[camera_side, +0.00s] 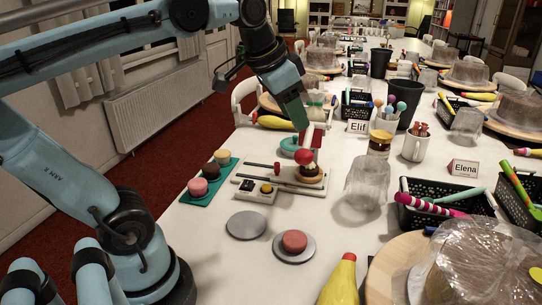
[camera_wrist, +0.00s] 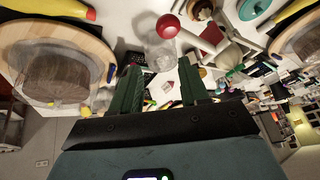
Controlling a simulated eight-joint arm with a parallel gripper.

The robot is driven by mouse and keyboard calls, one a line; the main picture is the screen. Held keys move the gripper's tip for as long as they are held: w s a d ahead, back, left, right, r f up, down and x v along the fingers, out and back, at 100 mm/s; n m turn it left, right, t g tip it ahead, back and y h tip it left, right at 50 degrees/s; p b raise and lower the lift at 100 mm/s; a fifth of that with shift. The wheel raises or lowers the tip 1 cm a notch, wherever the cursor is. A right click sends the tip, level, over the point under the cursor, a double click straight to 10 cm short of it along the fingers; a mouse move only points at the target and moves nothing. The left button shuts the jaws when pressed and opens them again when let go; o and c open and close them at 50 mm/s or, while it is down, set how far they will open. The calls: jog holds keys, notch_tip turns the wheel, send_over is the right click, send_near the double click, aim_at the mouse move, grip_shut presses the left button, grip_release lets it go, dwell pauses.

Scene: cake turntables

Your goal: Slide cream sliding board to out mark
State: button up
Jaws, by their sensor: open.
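The cream sliding board (camera_side: 284,178) lies on the white table in the side view, with dark rods along it. A small brown pastry (camera_side: 309,173) sits near its right end. A red ball knob (camera_side: 304,157) stands up by that end. In the wrist view the red ball (camera_wrist: 168,27) is on a pale rod, and the pastry (camera_wrist: 201,10) shows at the top edge. My gripper (camera_side: 301,124) is above the knob, pointing down; its fingers (camera_wrist: 160,78) are apart and nothing is between them. I cannot make out the out mark.
A green tray (camera_side: 188,198) with several macarons lies left of the board. A small box with buttons (camera_side: 258,191) and grey discs (camera_side: 246,225) are in front.

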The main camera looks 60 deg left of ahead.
jog(key=w+a+f+m+g+h, duration=0.15)
jog(key=w+a+m, duration=0.25)
jog(key=a, duration=0.6)
jog(key=w+a+f+m+g, duration=0.1)
jog(key=w+a+m+g, duration=0.25)
jog(key=a, duration=0.55)
jog(key=shift+n+t, duration=0.25)
jog(key=shift+t, duration=0.15)
jog(key=shift+d+f, duration=0.2)
jog(key=shift+f, duration=9.85)
grip_shut()
jog(key=shift+s+a, duration=4.2)
jog(key=shift+a, duration=0.1)
